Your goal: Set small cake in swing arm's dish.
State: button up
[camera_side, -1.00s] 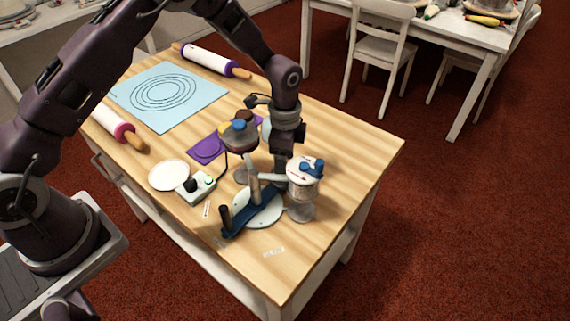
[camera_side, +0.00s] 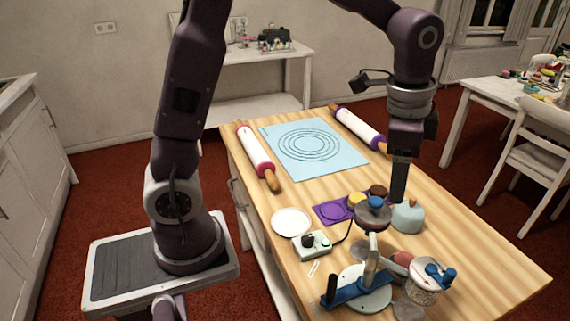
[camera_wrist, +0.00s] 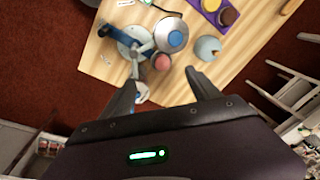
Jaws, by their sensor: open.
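My gripper (camera_side: 398,197) is open and points down, above the table by the grey round stand (camera_side: 371,219); its two spread fingers (camera_wrist: 160,88) hold nothing in the wrist view. Small round pieces that look like cakes are blue (camera_side: 376,202) on the grey stand, yellow (camera_side: 356,199) and brown (camera_side: 378,190) on a purple mat (camera_side: 331,211). A pink round piece (camera_wrist: 162,62) sits beside the stand, partly hidden in the side view (camera_side: 403,259). The swing-arm device has a white disc base (camera_side: 375,297) and a blue bar (camera_side: 345,293). I cannot tell which part is its dish.
A pale teal rounded object (camera_side: 407,218) stands close to my gripper. A speckled white container (camera_side: 424,290) with blue parts on top is at the front right. A control box (camera_side: 312,246) and white plate (camera_side: 291,222) lie left. The table's right side is clear.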

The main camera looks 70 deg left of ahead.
jog(key=s+a+r+n+t, duration=0.1)
jog(key=s+n, duration=0.3)
jog(key=s, duration=0.7)
jog(key=s+a+r+n+t, duration=0.2)
jog(key=s+r+n, duration=0.2)
jog(key=s, duration=0.7)
jog(key=shift+s+a+r+n+t, duration=0.15)
jog(key=shift+a+r+n+t, duration=0.15)
jog(key=shift+n+t, duration=0.1)
